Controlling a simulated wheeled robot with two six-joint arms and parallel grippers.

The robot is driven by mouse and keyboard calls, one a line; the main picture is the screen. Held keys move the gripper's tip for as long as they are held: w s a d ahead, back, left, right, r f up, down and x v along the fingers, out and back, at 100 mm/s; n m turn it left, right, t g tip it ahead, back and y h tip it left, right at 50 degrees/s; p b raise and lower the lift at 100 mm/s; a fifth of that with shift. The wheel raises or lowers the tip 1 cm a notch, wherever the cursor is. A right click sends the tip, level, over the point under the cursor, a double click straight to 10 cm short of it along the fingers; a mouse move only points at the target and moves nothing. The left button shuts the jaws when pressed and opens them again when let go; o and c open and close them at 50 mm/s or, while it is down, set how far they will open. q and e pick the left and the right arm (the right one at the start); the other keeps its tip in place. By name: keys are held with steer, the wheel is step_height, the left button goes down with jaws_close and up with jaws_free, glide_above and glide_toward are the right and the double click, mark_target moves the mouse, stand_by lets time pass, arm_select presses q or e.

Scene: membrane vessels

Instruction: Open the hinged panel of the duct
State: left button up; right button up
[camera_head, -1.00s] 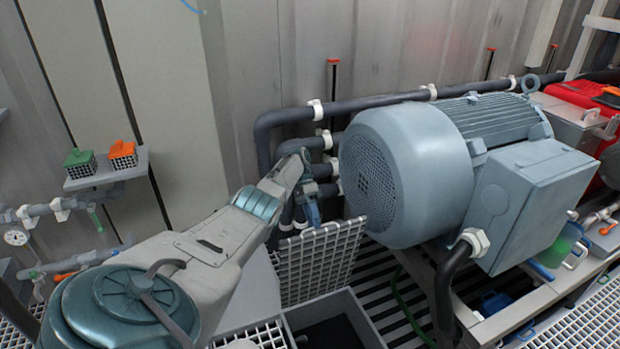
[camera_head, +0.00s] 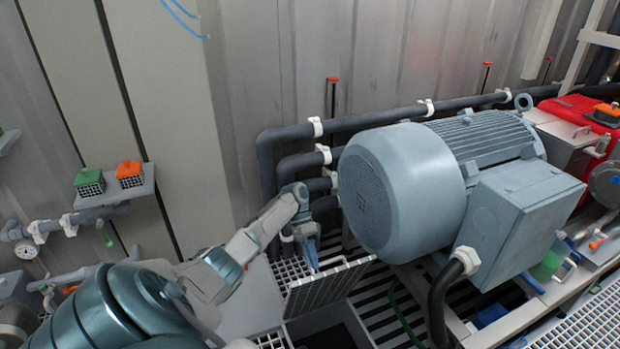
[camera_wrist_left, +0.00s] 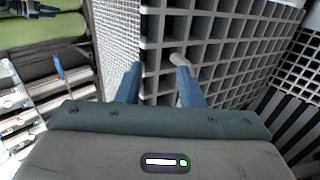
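The hinged panel (camera_head: 328,286) is a grey grating that stands raised and leaning over the open duct (camera_head: 322,330) at the bottom centre of the head view. The duct's dark opening shows below it. My left gripper (camera_head: 311,262) reaches down to the panel's upper edge. In the left wrist view, the panel (camera_wrist_left: 225,50) fills the middle and right. My blue fingers (camera_wrist_left: 158,84) are apart, one on each side of the panel's near edge. A small pale peg shows by the right finger. Contact with the panel is unclear. My right gripper is out of view.
A large blue-grey motor (camera_head: 410,190) stands close right of the panel. Dark pipes (camera_head: 290,165) run behind my gripper. A small shelf (camera_head: 115,187) with a green-topped and an orange-topped box is at the left. Slatted floor (camera_head: 385,305) lies right of the duct.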

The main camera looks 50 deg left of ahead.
mark_target(310, 282)
arm_select(q)
steer(key=shift+s+d+r+p, duration=0.2)
steer(key=shift+s+d+p, duration=0.1)
steer(key=shift+s+d, duration=0.9)
steer(key=shift+s+d+r+p, duration=0.15)
steer(key=shift+s+d+p, duration=0.15)
steer(key=shift+s+d, duration=0.85)
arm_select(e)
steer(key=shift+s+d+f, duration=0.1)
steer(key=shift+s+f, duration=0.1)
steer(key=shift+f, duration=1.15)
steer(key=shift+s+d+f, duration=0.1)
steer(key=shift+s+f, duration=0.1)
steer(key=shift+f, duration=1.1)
